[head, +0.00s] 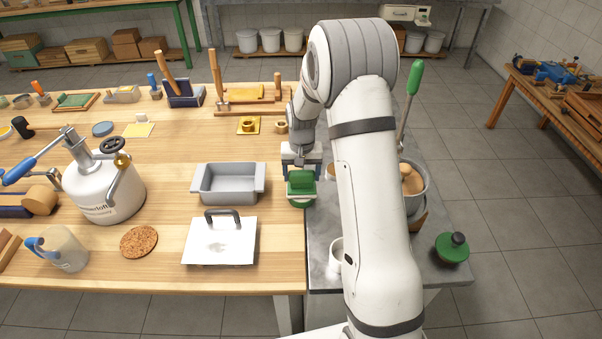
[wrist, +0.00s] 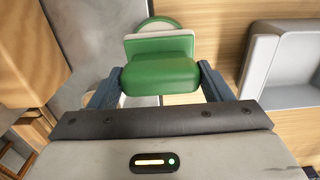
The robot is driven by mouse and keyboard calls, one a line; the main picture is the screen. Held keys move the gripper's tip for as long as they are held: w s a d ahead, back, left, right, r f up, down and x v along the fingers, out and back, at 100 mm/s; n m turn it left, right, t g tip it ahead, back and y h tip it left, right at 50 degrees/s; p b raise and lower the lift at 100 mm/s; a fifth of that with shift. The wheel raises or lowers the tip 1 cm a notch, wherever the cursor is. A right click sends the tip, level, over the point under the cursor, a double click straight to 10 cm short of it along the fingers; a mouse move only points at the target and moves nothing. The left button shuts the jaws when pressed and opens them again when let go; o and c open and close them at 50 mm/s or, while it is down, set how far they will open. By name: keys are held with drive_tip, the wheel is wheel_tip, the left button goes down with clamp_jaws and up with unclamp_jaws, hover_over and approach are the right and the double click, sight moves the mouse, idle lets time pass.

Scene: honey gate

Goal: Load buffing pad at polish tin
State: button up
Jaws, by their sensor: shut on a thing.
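My gripper (head: 301,170) is shut on a green block-shaped handle, which I take to be the buffing pad (wrist: 160,75). The pad has a paler green and whitish part beyond the grip. It also shows in the head view (head: 301,186), at the right edge of the wooden table. Beyond the pad in the wrist view is part of a round green rim (wrist: 158,20), perhaps the polish tin. The pad hides most of it. I cannot tell whether pad and rim touch.
A grey loaf pan (head: 229,196) stands just left of the pad. A white plate with a dark handle (head: 220,250) lies nearer. The grey side table (head: 325,222) holds a white cup (head: 336,257) and a round green object with a dark knob (head: 452,250).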

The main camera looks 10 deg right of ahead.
drive_tip(key=shift+r+p, duration=1.95)
drive_tip(key=shift+r, duration=1.55)
drive_tip(key=shift+f, duration=0.1)
